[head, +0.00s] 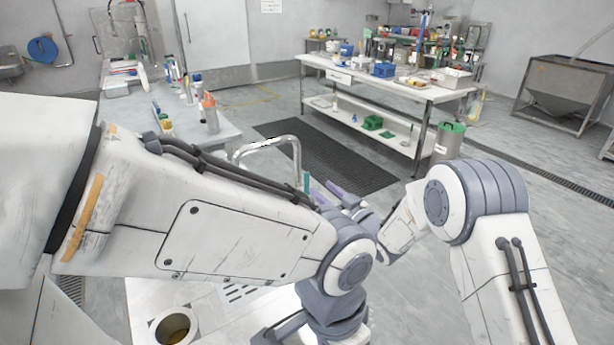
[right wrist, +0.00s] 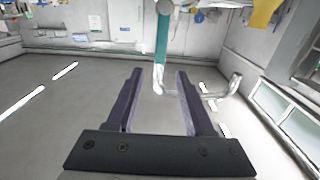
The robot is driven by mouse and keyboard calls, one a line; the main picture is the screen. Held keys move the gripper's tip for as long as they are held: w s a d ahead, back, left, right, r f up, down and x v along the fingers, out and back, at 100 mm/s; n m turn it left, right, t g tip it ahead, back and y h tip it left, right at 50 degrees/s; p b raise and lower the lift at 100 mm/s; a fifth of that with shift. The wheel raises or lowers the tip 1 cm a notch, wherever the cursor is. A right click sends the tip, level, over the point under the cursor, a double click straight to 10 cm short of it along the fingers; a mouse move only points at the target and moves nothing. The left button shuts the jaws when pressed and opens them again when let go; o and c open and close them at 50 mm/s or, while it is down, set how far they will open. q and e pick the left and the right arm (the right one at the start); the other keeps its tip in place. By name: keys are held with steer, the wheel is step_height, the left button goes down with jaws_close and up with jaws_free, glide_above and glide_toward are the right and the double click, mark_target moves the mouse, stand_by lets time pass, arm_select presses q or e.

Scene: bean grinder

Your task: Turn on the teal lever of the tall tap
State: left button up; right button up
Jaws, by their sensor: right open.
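The tall tap (head: 270,145) shows in the head view as a chrome arched spout behind my left arm; its base is hidden. Its teal lever (head: 306,182) is a short upright strip beside the spout. In the right wrist view, the teal lever (right wrist: 162,38) runs down from the top of the picture to bright chrome (right wrist: 160,80). My right gripper (head: 338,195) is open just right of the lever. In the right wrist view, the lever lines up with the gap between its purple-grey fingers (right wrist: 158,85); contact cannot be told. My left gripper (head: 280,330) shows only partly, low in the picture.
My left arm covers much of the near counter. A side table (head: 225,128) with bottles stands at left. A white workbench (head: 440,92) with containers stands farther back. A black floor mat (head: 330,155) and open floor lie between.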

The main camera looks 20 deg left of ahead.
mark_target(307, 177)
steer(key=p+x, duration=0.1)
steer(key=x, duration=0.8)
steer(key=shift+a+p, duration=0.1)
steer(key=shift+p, duration=0.2)
steer(key=shift+c, duration=0.3)
jaws_close()
stand_by(0.8)
